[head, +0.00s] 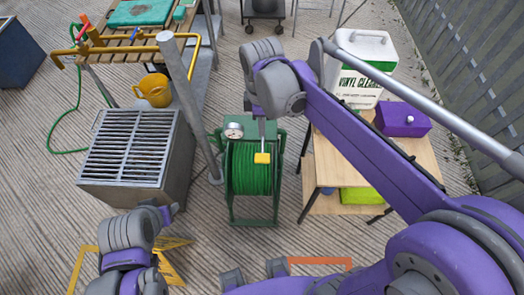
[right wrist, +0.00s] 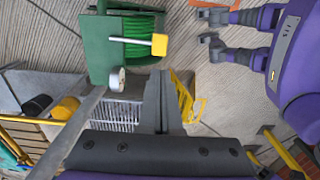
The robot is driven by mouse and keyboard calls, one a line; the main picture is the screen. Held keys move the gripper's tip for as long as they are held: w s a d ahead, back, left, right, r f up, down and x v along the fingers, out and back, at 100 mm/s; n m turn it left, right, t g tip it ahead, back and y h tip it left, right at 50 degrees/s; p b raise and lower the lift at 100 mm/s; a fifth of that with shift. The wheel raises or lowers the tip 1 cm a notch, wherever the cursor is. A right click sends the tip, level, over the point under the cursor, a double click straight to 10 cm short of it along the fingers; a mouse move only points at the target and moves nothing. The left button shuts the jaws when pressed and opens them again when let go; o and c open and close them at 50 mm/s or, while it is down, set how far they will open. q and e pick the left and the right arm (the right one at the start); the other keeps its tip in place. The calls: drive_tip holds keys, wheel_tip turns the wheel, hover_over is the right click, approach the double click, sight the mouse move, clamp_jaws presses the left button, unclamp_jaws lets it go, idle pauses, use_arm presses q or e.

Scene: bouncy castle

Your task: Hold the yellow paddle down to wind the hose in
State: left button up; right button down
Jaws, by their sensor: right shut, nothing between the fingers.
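The yellow paddle (head: 262,158) is at the end of a pale rod on the front of the green hose reel (head: 230,205); in the right wrist view the paddle (right wrist: 159,44) sticks out sideways from the reel's green housing (right wrist: 107,50). Green hose (head: 251,170) is wound on the drum. My right gripper (head: 255,110) is above the reel, behind the paddle in the head view. Its fingers (right wrist: 163,78) are shut and empty, apart from the paddle in the wrist view. My left gripper (head: 166,213) is at lower left beside the grill; its fingers are unclear.
A slatted metal grill (head: 130,145) stands left of the reel, with a leaning grey post (head: 195,110) between. A wooden table (head: 405,155) with a vinyl cleaner jug (head: 360,65) and purple box (head: 402,119) stands right. Loose green hose (head: 57,125) lies at far left.

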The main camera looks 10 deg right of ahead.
sight(262, 158)
drive_tip(key=shift+s, duration=0.1)
wheel_tip(262, 158, down, 14)
drive_tip(key=shift+f+b, duration=0.1)
drive_tip(key=shift+b, duration=0.35)
use_arm(q)
drive_tip(key=shift+s+f, duration=0.25)
drive_tip(key=shift+f, duration=0.3)
